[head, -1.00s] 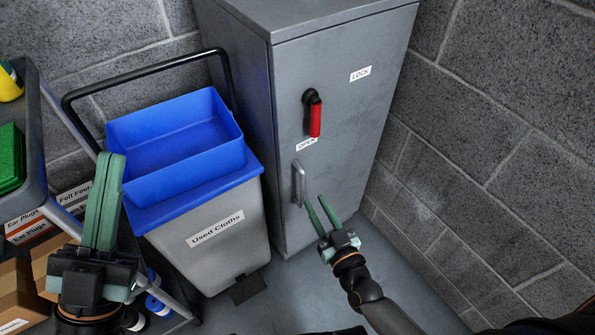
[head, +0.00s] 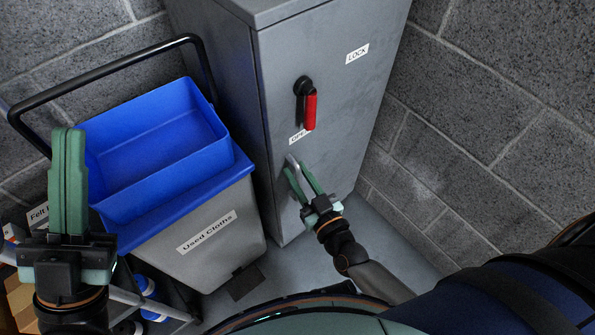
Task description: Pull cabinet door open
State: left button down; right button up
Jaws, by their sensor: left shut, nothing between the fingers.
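The grey cabinet door (head: 343,110) is closed, in the middle of the head view. Its red lever (head: 310,110) points down toward the OPEN label. The metal pull handle (head: 292,161) sits below the label and is partly hidden by my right gripper (head: 296,169). The two green fingers of that gripper are apart, with the handle showing between their tips; I cannot tell whether they touch it. My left gripper (head: 68,131) is shut and empty, raised at the left, in front of the bin and away from the cabinet.
A grey bin (head: 235,246) labelled Used Cloths, with a blue tray (head: 165,190) on top, stands left of the cabinet. A black push bar (head: 100,68) rises behind it. A block wall (head: 500,130) stands close on the right. Some grey floor is clear in front of the cabinet.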

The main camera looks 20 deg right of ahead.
grip_shut()
dwell(1.3)
